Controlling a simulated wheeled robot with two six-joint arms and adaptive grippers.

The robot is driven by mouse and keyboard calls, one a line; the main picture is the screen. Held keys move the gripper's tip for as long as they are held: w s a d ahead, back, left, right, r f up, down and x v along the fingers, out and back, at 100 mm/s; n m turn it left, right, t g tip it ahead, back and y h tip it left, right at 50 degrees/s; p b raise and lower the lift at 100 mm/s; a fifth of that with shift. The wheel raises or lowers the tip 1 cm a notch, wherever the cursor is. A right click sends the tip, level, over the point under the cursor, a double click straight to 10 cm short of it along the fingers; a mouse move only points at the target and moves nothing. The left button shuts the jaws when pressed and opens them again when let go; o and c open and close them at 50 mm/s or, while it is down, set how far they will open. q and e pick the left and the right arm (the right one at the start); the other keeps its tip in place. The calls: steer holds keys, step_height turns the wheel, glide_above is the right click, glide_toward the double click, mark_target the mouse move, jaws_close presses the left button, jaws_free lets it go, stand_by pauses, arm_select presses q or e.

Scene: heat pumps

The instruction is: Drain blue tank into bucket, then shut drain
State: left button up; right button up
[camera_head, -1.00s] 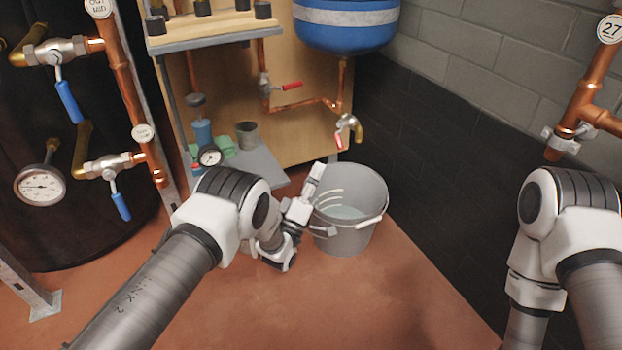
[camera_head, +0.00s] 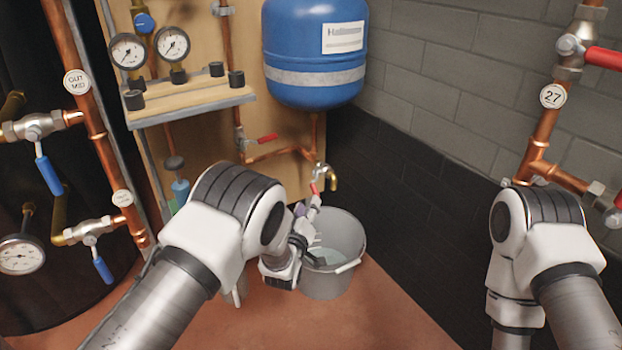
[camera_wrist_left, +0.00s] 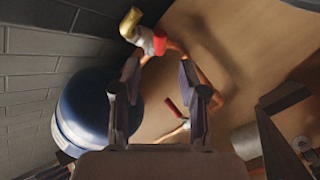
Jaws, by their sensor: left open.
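The blue tank (camera_head: 312,60) hangs on the wooden panel, and copper pipe runs from its underside to a drain valve (camera_head: 320,172) with a brass spout and red handle (camera_head: 315,188). The grey bucket (camera_head: 338,240) stands on the floor below the spout, with pale liquid visible inside. My left gripper (camera_head: 308,210) is just below the red handle, over the bucket's left rim. In the left wrist view its fingers (camera_wrist_left: 160,64) are apart and empty, with the drain valve (camera_wrist_left: 142,36) beyond the tips; contact is not visible. My right gripper is out of view.
Another red lever (camera_head: 267,138) sits on the pipe left of the drain. A shelf with gauges (camera_head: 190,105) is above left. Blue-handled valves (camera_head: 48,175) and copper pipes stand at the left. A dark block wall (camera_head: 420,190) bounds the right.

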mark_target(313, 191)
arm_select(q)
steer(key=w+b, duration=0.1)
steer(key=w, duration=0.1)
steer(key=w+d+b, duration=0.1)
steer(key=w+b, duration=0.1)
steer(key=w, duration=0.1)
steer(key=w+b, duration=0.2)
steer(key=shift+w+d+f, duration=0.15)
steer(key=shift+w+f, duration=0.05)
steer(key=shift+w, duration=0.1)
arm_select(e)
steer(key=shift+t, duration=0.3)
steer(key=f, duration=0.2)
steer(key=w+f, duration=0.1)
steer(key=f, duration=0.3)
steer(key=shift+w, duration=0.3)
arm_select(q)
steer(key=shift+w+r, duration=0.15)
steer(key=shift+r, duration=0.05)
jaws_close()
